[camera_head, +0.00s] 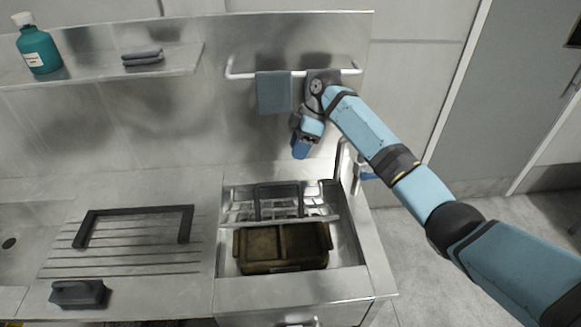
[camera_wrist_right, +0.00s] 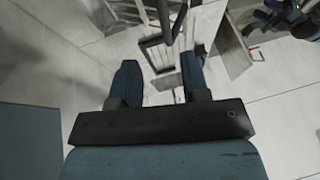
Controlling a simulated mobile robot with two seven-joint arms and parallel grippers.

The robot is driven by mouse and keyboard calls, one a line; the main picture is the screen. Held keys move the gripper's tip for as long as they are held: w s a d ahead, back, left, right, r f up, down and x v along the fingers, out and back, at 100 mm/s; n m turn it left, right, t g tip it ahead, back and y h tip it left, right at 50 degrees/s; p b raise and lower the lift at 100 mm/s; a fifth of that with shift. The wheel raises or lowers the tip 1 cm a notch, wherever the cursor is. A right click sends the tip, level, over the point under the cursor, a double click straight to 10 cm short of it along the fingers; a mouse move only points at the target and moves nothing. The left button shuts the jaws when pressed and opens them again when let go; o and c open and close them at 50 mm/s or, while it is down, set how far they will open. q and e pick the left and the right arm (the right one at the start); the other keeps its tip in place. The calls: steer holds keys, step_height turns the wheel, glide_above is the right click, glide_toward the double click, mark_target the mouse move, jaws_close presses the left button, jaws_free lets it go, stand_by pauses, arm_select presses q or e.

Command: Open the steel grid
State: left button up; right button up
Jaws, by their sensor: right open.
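The steel grid (camera_head: 238,212) is a pale metal frame with slots and a dark upright handle (camera_head: 279,188). It lies at the back of the basin on the right of the counter, behind a brown two-part tray (camera_head: 262,248). I cannot tell whether the grid is flat or tilted. My right gripper (camera_head: 301,150) points down above and behind the grid, apart from it. In the right wrist view its two blue fingers (camera_wrist_right: 160,80) are spread, with nothing between them. A dark handle-like frame (camera_wrist_right: 166,28) shows beyond the fingertips. My left gripper is not in view.
A towel rail (camera_head: 240,75) with a grey cloth (camera_head: 273,92) is on the back wall near my right arm. A shelf (camera_head: 100,72) holds a teal bottle (camera_head: 38,48). A black frame handle (camera_head: 135,211) and a dark brush-like block (camera_head: 78,293) are on the ribbed counter at left.

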steer(key=v, duration=0.3)
steer(key=shift+r, duration=0.25)
